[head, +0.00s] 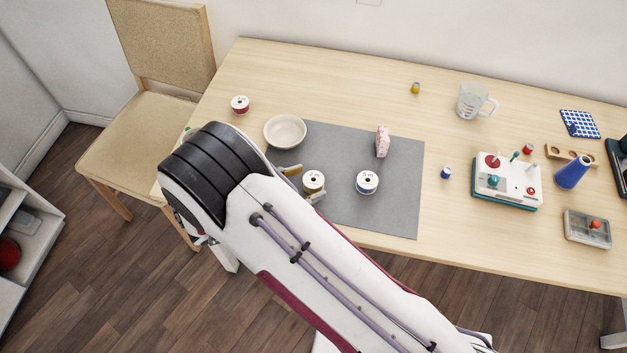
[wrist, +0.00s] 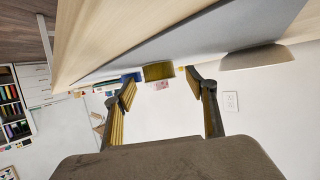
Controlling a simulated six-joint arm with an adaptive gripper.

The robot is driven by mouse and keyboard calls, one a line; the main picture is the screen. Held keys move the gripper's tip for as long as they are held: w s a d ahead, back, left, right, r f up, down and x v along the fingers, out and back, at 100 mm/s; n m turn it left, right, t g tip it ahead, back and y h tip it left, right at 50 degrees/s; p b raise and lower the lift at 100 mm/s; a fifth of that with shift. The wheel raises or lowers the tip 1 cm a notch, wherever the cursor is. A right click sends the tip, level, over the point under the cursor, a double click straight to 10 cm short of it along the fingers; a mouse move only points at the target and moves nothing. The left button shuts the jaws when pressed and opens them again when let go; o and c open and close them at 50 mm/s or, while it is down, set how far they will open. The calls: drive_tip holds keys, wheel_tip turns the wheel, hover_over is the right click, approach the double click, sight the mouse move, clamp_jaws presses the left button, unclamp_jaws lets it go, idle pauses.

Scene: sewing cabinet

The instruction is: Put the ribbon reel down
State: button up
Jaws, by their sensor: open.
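A ribbon reel with a gold band and a white top (head: 313,181) is on the grey mat (head: 395,205), near its front left part. It also shows in the wrist view (wrist: 158,72), against the mat surface. My gripper (head: 306,185) is open, with one finger on each side of the reel. In the wrist view the fingers (wrist: 163,92) stand apart, with the gold reel beyond their tips and a visible gap on each side. My arm hides the left front part of the mat.
A blue reel (head: 367,182) is to the right on the mat, and a pink patterned object (head: 383,141) is behind it. A cream bowl (head: 285,131) is at the mat's back left. A red reel (head: 240,104) is farther left. Bare mat lies right of the blue reel.

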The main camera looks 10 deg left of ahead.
sight(307, 183)
drive_tip(key=shift+w+d+f, duration=0.25)
drive_tip(key=shift+w+d, duration=0.15)
drive_tip(key=c, duration=1.1)
drive_tip(key=shift+c, duration=0.2)
drive_tip(key=shift+r, duration=0.2)
wheel_tip(307, 183, up, 10)
drive_tip(key=shift+f, duration=0.2)
idle(0.8)
